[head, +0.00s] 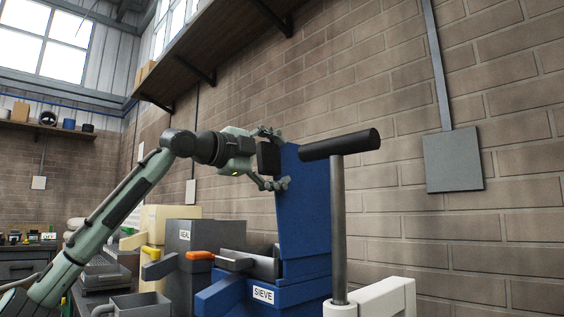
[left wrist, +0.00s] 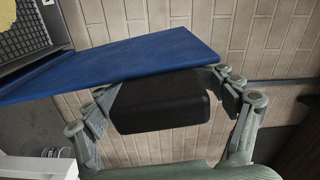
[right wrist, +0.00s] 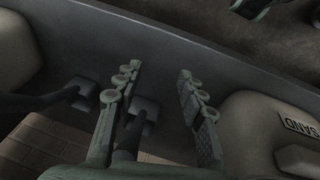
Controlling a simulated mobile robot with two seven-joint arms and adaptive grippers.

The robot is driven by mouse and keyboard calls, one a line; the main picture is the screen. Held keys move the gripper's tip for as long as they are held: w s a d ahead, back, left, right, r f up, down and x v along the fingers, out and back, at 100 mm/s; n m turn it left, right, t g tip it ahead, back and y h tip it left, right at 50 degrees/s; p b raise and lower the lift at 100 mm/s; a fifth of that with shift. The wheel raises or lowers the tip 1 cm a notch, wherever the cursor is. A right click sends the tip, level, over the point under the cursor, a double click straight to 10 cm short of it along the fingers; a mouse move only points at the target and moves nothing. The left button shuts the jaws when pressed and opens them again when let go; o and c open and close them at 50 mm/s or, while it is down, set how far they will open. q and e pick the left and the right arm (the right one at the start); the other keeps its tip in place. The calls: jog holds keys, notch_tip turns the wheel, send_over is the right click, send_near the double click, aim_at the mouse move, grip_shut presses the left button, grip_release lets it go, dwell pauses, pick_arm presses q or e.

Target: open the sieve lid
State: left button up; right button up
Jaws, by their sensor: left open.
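The blue sieve lid (head: 306,205) stands raised, nearly upright, above the blue sieve body (head: 290,295) labelled SIEVE. A black handle (head: 268,157) sticks out from the lid's upper left side. My left gripper (head: 279,158) is open, with its fingers above and below this handle. In the left wrist view the black handle (left wrist: 160,104) lies between the spread fingers, beside the blue lid (left wrist: 130,62). Part of the sieve's dark mesh (left wrist: 25,38), with yellow material on it, shows at top left. My right gripper (right wrist: 158,95) is open and empty in the right wrist view.
A black-topped grey post (head: 338,225) stands in front of the lid's right side. A brick wall stands behind.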

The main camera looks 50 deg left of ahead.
pick_arm(q)
jog(key=shift+s, duration=0.1)
jog(key=shift+s+d+r, duration=0.2)
jog(key=shift+s, duration=0.6)
jog(key=s, duration=1)
jog(key=shift+s+d+f, duration=0.15)
jog(key=shift+f, duration=0.05)
